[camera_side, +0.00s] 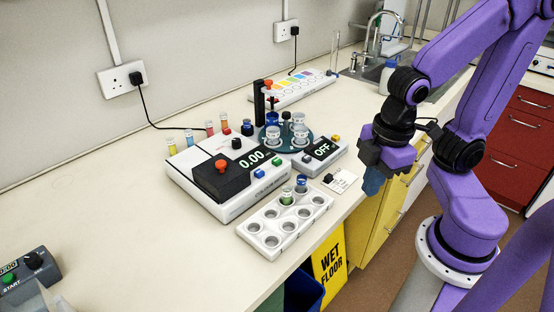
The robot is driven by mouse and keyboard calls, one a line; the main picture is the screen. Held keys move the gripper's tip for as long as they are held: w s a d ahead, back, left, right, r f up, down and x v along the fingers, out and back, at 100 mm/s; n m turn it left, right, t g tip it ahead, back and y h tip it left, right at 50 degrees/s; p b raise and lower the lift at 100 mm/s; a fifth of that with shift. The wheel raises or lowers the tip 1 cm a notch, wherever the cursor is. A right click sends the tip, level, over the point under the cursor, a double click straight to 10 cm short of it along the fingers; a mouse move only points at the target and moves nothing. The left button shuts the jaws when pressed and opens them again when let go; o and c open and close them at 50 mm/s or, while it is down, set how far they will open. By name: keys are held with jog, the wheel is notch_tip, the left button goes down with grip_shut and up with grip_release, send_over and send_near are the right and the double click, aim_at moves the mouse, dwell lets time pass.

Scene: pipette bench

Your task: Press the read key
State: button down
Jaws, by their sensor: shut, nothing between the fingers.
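A white instrument (210,196) with a black lid and a display reading 0.00 (250,158) sits at the middle of the bench. A blue key (259,173) and a green key (278,161) are on its front right. A red knob (221,165) stands on the lid. I cannot read any label that marks the read key. My gripper (374,188) is shut and empty, with blue fingertips pointing down. It is to the right of the instrument, apart from the keys, near the bench's front edge.
A white rack (262,241) with vials stands in front of the instrument. A smaller device showing OFF (328,165) and a round carousel (262,146) are to its right. Colored tubes stand behind. A timer (28,275) is at lower left.

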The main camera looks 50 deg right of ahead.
jog(key=w+r+n+t, duration=0.2)
jog(key=w+n+t, duration=0.3)
jog(key=w, duration=0.9)
jog(key=r+n+t, duration=0.2)
jog(key=n+t, duration=0.1)
jog(key=n, duration=0.7)
send_over(280, 161)
jog(key=shift+d+f+y, duration=0.1)
jog(key=shift+f+y, duration=0.15)
jog(key=shift+y, duration=0.15)
jog(key=shift+f, duration=0.1)
jog(key=shift+f, duration=4.3)
jog(key=shift+f, duration=0.15)
jog(key=shift+f, duration=0.3)
